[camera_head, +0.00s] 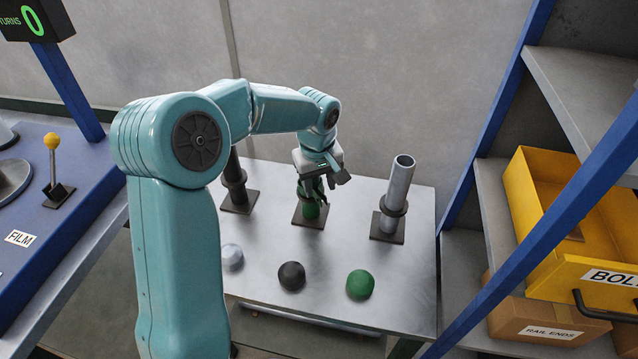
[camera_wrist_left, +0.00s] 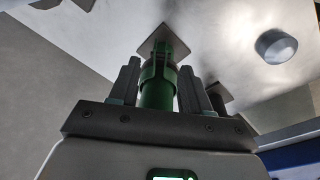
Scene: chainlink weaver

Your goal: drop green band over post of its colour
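The green post (camera_wrist_left: 158,95) stands upright on a square dark plate, the middle one of three in the head view, where my left gripper largely covers it. A green band (camera_wrist_left: 160,72) seems to sit around the post, but green on green makes its edge hard to tell. My left gripper (camera_head: 319,192) is over the post with its fingers pointing down. In the left wrist view the fingers (camera_wrist_left: 158,85) stand apart on both sides of the post and look open. My right gripper is out of view.
Shelves with a yellow bin (camera_head: 540,195) stand right.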

